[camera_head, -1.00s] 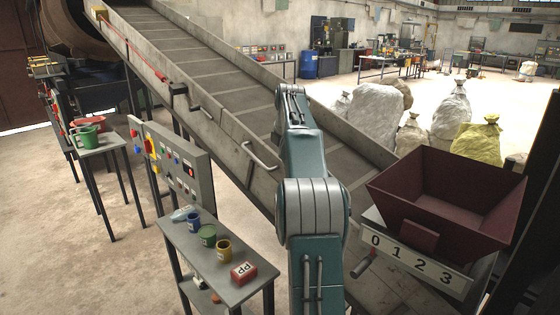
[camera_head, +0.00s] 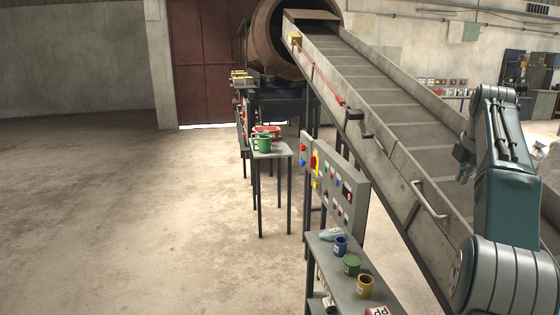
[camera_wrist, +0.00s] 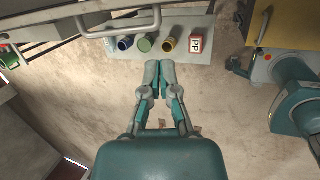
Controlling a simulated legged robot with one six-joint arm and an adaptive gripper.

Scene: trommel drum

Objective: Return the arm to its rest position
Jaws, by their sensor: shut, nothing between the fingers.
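My arm (camera_head: 508,205) stands at the right side of the head view, its teal and grey links folded upward in front of the conveyor. In the wrist view my gripper (camera_wrist: 159,77) points toward the small table, with its two fingers together and nothing between them. Bare floor shows beneath the fingers. The small grey table (camera_wrist: 135,49) lies beyond the fingertips, and I see no contact with it.
The table holds a blue mug (camera_head: 341,245), a green mug (camera_head: 351,264), a yellow mug (camera_head: 365,286) and a red PP box (camera_wrist: 196,40). A control panel (camera_head: 335,185) and the sloping conveyor (camera_head: 395,120) stand behind. Open floor (camera_head: 130,200) lies to the left.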

